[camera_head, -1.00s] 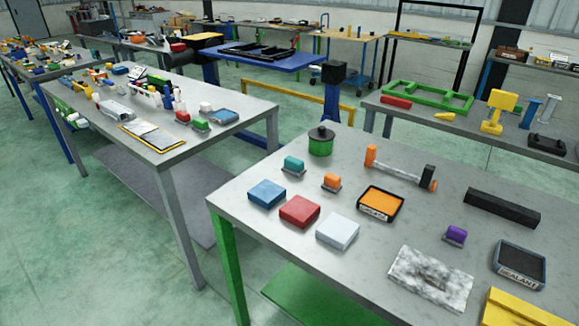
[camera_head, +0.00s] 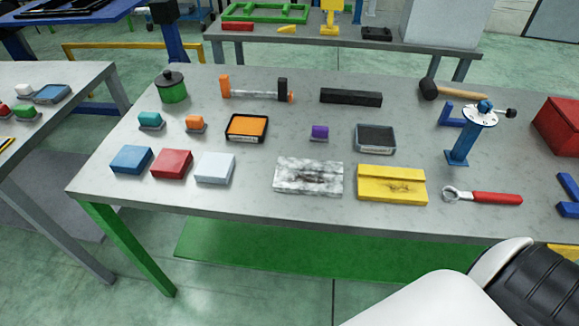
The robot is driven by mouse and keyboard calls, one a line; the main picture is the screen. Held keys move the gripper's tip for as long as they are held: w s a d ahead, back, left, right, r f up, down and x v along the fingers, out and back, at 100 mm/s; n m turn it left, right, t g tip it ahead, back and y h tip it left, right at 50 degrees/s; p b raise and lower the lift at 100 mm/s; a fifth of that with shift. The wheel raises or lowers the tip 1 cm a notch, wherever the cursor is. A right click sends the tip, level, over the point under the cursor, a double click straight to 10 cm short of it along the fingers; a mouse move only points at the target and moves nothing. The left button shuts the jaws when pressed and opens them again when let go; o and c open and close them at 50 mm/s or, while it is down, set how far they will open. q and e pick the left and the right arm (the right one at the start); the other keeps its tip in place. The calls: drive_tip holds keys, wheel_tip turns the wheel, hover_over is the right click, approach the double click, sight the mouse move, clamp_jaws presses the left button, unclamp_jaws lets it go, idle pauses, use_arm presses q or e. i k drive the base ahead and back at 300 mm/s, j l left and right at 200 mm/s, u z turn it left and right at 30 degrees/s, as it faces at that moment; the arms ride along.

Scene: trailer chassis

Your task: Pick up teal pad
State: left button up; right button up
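A small teal pad (camera_head: 150,119) sits on a grey base near the left end of the grey table (camera_head: 225,199). It stands in front of a green pot with a dark lid (camera_head: 173,88) and behind a blue block (camera_head: 131,158). A similar pad in orange (camera_head: 195,122) is to its right. Nothing touches the teal pad. Neither of my grippers is in view. Only a white and black part of my own body shows at the bottom right.
The table also holds a red block (camera_head: 172,163), a white block (camera_head: 215,167), an orange-filled tray (camera_head: 247,139), a purple pad (camera_head: 320,132), a sealant tray (camera_head: 375,148) and a red-handled tool (camera_head: 490,198). Another table (camera_head: 70,116) stands left, across a gap.

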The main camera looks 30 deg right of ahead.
sight(147, 121)
drive_tip(key=z, duration=0.3)
drive_tip(key=i+j+z, duration=0.15)
drive_tip(key=j+z, duration=0.35)
drive_tip(key=i+j+z, duration=0.1)
drive_tip(key=j+z, duration=0.2)
drive_tip(key=z, duration=0.2)
